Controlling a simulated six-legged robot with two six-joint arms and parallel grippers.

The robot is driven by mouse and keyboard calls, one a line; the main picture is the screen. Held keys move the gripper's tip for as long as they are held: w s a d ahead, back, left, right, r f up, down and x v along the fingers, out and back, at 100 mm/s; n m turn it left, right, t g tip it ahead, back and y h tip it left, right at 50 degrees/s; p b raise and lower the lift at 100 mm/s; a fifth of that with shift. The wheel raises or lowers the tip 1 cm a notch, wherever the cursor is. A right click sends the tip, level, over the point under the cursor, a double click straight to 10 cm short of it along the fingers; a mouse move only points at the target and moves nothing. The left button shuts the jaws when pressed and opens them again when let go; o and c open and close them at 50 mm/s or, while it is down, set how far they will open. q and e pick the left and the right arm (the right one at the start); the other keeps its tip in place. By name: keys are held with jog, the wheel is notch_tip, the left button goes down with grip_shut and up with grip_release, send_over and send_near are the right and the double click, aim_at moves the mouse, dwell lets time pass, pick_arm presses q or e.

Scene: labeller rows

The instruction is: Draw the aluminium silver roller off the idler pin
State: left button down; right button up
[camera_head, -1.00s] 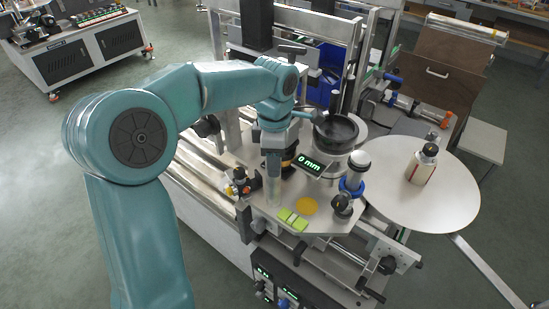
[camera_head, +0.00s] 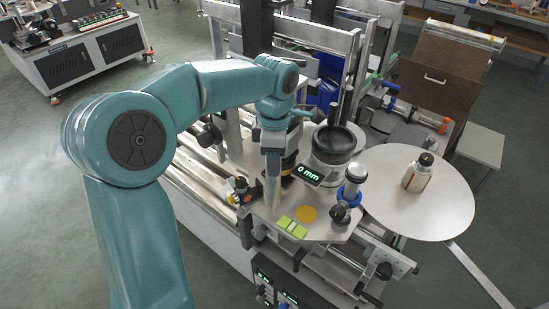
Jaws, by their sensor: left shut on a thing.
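My left gripper (camera_head: 272,158) comes down from above over the left part of the grey machine plate (camera_head: 330,228). It is shut on a slim, pale silver upright cylinder, which looks like the aluminium silver roller (camera_head: 272,190). The roller's lower end is near the plate, left of a yellow disc (camera_head: 305,214). The idler pin cannot be made out, so I cannot tell whether the roller is still around it. My right gripper is not in view.
A silver post with a blue ring (camera_head: 352,187), a black-topped drum (camera_head: 335,145) and a "0 mm" display (camera_head: 308,174) stand close right of the gripper. Yellow-green pads (camera_head: 292,227) lie in front. A round table (camera_head: 440,205) carries a bottle (camera_head: 417,172).

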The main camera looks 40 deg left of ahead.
pick_arm(q)
jog(key=shift+r+p, duration=1.45)
jog(key=shift+r, duration=0.9)
notch_tip(320, 180, up, 11)
dwell(0.8)
